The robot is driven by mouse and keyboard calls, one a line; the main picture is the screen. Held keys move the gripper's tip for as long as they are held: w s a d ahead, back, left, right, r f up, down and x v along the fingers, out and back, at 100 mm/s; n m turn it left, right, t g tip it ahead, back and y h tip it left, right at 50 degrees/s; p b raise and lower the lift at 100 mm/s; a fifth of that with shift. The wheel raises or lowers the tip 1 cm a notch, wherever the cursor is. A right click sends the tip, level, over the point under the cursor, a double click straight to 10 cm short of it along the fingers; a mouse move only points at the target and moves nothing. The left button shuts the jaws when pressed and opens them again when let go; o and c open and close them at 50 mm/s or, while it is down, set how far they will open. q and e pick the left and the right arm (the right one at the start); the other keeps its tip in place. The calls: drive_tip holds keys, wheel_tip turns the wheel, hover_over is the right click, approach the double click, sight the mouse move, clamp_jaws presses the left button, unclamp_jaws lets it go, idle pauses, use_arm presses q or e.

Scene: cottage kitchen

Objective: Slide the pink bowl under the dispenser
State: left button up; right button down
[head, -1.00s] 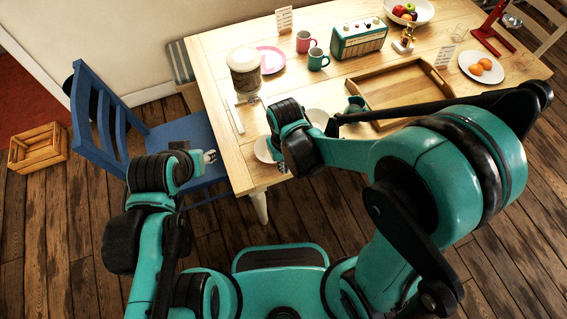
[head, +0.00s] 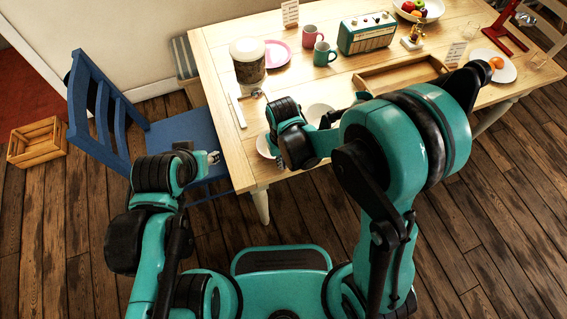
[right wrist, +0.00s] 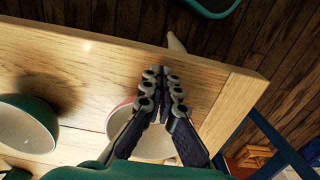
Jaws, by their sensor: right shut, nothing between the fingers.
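The pink bowl (right wrist: 121,112) shows its pinkish-red rim and pale inside in the right wrist view, partly hidden behind my right gripper (right wrist: 163,72). In the head view the bowl (head: 264,147) sits near the table's front left corner, mostly behind my right wrist. My right gripper (head: 281,163) is shut and empty, its tips over the table's front edge beside the bowl; touching cannot be told. The dispenser (head: 248,68), a jar with a white lid, stands farther back on the left. My left gripper (head: 213,157) is over the blue chair, too small to judge.
A green bowl (right wrist: 27,120) stands beside the pink one. White strips (head: 237,110) lie in front of the dispenser. A pink plate (head: 279,54), a pink mug (head: 310,36), a teal mug (head: 324,54) and a radio (head: 366,33) stand behind. A wooden tray (head: 400,75) is right.

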drive_tip(key=shift+w, duration=0.1)
drive_tip(key=w+a, duration=0.1)
drive_tip(key=w, duration=0.2)
drive_tip(key=w+a, duration=0.1)
drive_tip(key=w, duration=0.3)
drive_tip(key=w+a, duration=0.1)
drive_tip(key=w, duration=0.2)
drive_tip(key=shift+w+a, duration=0.35)
drive_tip(key=shift+w, duration=0.05)
